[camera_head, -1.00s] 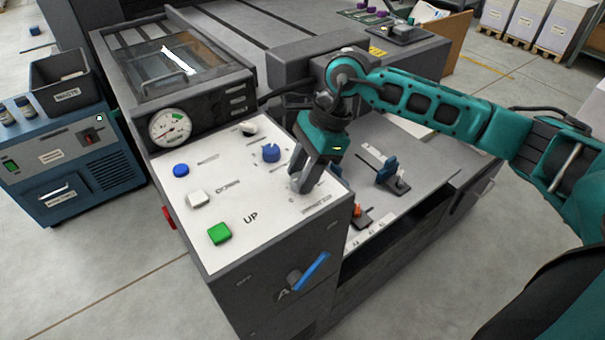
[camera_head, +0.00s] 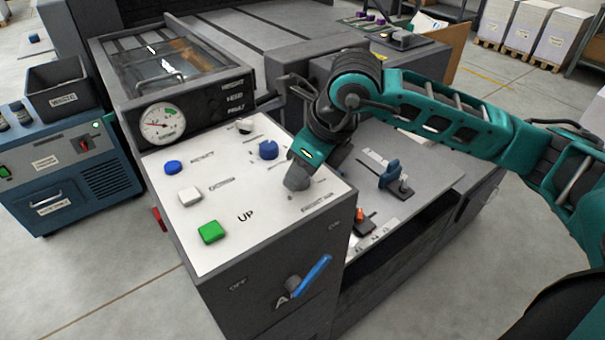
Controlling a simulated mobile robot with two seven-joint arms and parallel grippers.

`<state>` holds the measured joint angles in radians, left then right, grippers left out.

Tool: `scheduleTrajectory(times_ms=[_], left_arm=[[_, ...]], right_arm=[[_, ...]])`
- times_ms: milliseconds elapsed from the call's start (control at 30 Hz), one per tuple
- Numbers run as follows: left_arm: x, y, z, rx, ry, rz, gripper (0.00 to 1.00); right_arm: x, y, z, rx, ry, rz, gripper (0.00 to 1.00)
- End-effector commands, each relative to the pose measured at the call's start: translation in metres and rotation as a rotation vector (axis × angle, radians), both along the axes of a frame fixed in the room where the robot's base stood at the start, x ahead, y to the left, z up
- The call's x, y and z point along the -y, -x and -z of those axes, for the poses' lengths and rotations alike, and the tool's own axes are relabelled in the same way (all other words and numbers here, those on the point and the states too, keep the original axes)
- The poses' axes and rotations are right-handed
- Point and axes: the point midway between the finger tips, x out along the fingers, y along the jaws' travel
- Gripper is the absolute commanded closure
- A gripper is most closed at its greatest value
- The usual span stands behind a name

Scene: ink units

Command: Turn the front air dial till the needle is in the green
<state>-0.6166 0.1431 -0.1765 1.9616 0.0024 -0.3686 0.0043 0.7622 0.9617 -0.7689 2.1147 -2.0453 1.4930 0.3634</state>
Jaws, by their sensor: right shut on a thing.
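The white control panel (camera_head: 225,235) slopes on top of the grey machine. My right gripper (camera_head: 297,180) points down at its right part, by a small label too blurred to read fully. It is shut on the front air dial, which the gripper largely hides. The round white gauge (camera_head: 162,123) stands behind the panel at the left. It has a green band at its upper right. Its reddish needle looks left of the green, but is too small to read exactly. My left gripper is not in view.
The panel also carries a blue dial (camera_head: 268,151), a blue button (camera_head: 173,167), a white button (camera_head: 190,196) and a green button (camera_head: 211,232). A blue-handled lever (camera_head: 313,275) is on the front face. A blue unit (camera_head: 70,170) with a waste bin (camera_head: 63,95) stands left.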

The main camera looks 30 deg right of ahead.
Motion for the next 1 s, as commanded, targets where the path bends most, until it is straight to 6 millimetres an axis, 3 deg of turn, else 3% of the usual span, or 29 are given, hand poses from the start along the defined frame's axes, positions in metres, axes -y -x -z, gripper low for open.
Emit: scheduleTrajectory(times_ms=[500,1000], left_arm=[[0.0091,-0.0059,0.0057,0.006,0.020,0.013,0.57],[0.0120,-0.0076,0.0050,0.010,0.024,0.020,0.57]], right_arm=[[-0.0021,0.0006,0.0008,0.000,0.000,0.369,0.92],[-0.0023,0.0012,0.0001,-0.003,0.001,0.456,0.92]])
